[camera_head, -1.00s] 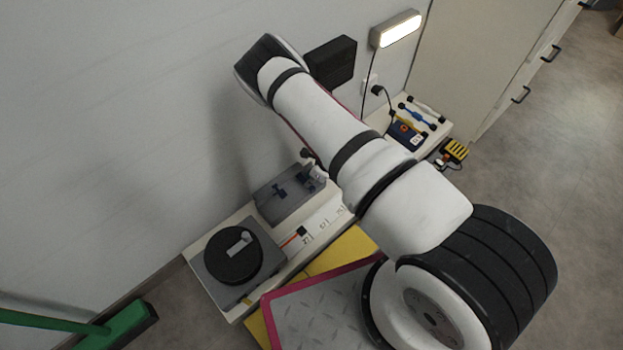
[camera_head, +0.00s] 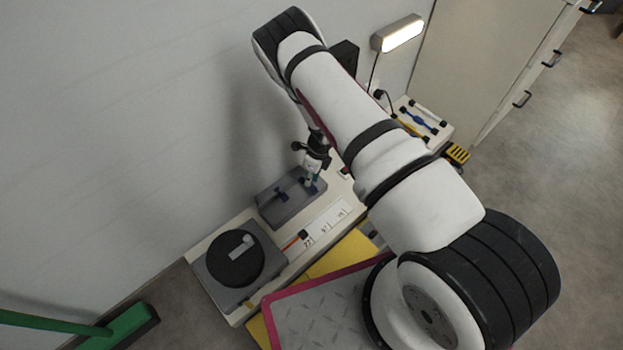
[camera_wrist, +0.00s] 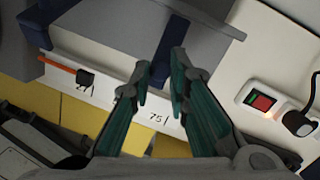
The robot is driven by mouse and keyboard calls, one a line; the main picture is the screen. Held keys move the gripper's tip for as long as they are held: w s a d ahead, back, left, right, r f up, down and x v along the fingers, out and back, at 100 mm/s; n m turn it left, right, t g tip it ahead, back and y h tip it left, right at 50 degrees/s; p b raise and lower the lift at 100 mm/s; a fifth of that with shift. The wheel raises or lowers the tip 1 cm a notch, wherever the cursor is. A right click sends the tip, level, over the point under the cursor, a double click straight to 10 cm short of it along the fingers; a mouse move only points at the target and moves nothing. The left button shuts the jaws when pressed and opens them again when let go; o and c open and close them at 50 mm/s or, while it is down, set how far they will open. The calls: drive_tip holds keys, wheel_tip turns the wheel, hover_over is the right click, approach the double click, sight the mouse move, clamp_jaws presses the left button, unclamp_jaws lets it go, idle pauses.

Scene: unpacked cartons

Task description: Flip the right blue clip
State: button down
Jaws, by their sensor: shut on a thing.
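The grey box (camera_head: 292,209) sits on the white bench by the wall. Its left blue clip (camera_head: 281,194) shows on the lid in the head view. The right blue clip (camera_wrist: 173,40) is a dark blue strip on the box in the wrist view. My gripper (camera_head: 313,181) is at the right side of the box in the head view. In the wrist view, its teal-padded fingers (camera_wrist: 161,68) are on both sides of the right clip's lower end and shut on it. In the head view the gripper hides much of that clip.
A black disc on a grey base (camera_head: 214,284) stands left of the box. An orange-handled tool (camera_head: 295,241) lies in front, beside a white numbered strip (camera_head: 327,222). A socket with a red switch (camera_wrist: 262,102) and a black plug is right of the box in the wrist view.

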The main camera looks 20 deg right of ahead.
drive_tip(key=shift+w+a+r+g+h+b, duration=0.1)
drive_tip(key=shift+w+r+g+h+b, duration=0.25)
drive_tip(key=shift+g+b, duration=0.25)
drive_tip(key=shift+w+a+r+g+h+b, duration=0.1)
drive_tip(key=shift+w+g+h+b, duration=0.15)
drive_tip(key=shift+w+g+b, duration=0.3)
drive_tip(key=shift+r, duration=0.1)
drive_tip(key=c, duration=1.5)
unclamp_jaws()
drive_tip(key=shift+s, duration=0.1)
drive_tip(key=shift+a+r, duration=0.1)
wheel_tip(320, 180, up, 10)
drive_tip(key=shift+f, duration=0.1)
